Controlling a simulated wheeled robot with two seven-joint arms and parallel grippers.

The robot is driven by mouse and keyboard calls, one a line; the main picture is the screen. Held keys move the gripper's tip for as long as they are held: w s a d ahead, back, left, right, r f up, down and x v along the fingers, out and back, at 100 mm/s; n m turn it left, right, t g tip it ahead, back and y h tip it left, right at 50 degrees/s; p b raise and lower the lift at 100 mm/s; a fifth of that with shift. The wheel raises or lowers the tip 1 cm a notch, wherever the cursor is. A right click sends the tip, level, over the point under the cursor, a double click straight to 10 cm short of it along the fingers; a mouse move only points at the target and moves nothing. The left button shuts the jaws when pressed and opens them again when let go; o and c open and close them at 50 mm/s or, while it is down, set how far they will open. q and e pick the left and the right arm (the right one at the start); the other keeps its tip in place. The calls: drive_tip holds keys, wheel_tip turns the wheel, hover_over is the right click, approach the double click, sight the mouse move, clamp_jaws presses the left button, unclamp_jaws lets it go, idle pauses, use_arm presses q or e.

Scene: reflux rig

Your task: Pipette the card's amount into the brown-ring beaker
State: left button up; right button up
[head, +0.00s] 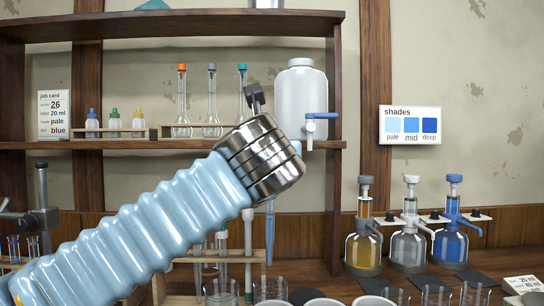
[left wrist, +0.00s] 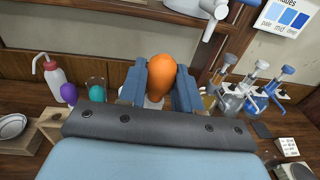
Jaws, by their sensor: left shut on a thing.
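In the left wrist view my left gripper (left wrist: 160,88) is shut on an orange bulb (left wrist: 161,75), the top of a pipette. In the head view my left arm's metal wrist hides the jaws and bulb. A slim blue tapered tube (head: 270,232) hangs upright below it, seemingly the pipette's stem, over the bench's front. Several clear beakers (head: 271,289) stand along the bottom edge, cut off; I cannot tell which has a brown ring. The job card (head: 54,115) on the shelf reads 26, 20 ml, pale, blue. My right gripper is not in view.
Three dispenser bottles, amber (head: 363,246), clear (head: 409,247) and blue (head: 450,245), stand at the right. A shades chart (head: 410,125) hangs above. A white tapped jug (head: 301,90) stands on the shelf. Purple (left wrist: 69,93) and green (left wrist: 97,93) bulbs stand left of the gripper.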

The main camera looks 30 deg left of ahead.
sight(270, 206)
use_arm(q)
drive_tip(key=shift+f, duration=0.45)
drive_tip(key=shift+f+b, duration=0.35)
drive_tip(key=shift+f, duration=0.25)
drive_tip(key=shift+f+b, duration=1)
drive_tip(key=shift+f, duration=0.2)
drive_tip(key=shift+o, duration=0.2)
clamp_jaws()
drive_tip(key=shift+r, duration=0.15)
